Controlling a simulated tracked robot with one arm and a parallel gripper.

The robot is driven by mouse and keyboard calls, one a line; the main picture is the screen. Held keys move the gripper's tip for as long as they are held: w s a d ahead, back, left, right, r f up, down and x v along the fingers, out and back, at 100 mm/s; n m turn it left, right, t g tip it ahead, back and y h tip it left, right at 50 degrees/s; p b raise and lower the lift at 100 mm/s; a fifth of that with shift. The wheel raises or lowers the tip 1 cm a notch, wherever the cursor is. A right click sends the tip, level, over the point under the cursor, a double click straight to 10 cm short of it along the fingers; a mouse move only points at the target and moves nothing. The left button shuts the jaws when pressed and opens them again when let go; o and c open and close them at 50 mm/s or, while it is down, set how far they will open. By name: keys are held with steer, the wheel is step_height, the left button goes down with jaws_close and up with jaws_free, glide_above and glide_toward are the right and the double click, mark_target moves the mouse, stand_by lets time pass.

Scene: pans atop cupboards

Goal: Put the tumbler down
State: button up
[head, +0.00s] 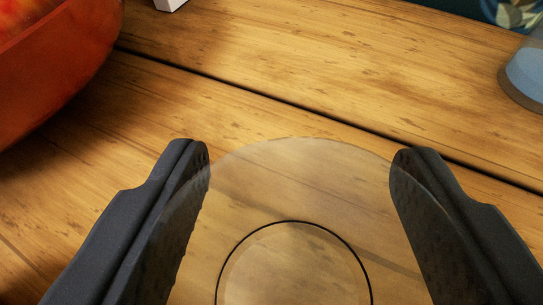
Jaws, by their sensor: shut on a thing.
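My gripper (299,165) is shut on a clear tumbler (295,185), with one dark finger on each side of it. The wide curved edge of the tumbler shows between the fingertips, and a smaller dark-edged circle shows lower down inside it. The bottom edge of the picture cuts the tumbler off. Wooden boards (290,65) lie beneath and show through it. I cannot tell whether the tumbler touches the wood.
A large red-orange bowl (55,75) stands at the upper left. A clear vessel with a bluish base (525,75) stands at the right edge. A white object (170,4) is at the top. The boards between them are clear, with dark gaps.

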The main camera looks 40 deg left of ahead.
mark_target(292, 221)
steer(key=shift+w+a, duration=0.1)
steer(key=shift+a, duration=0.05)
steer(key=shift+f+b, duration=0.55)
steer(key=shift+f, duration=1.15)
steer(key=shift+f, duration=0.1)
steer(key=o, duration=1.1)
steer(key=shift+c, duration=0.2)
steer(key=shift+r, duration=0.2)
steer(key=p+v, duration=0.2)
steer(key=v, duration=1)
steer(key=shift+f, duration=0.15)
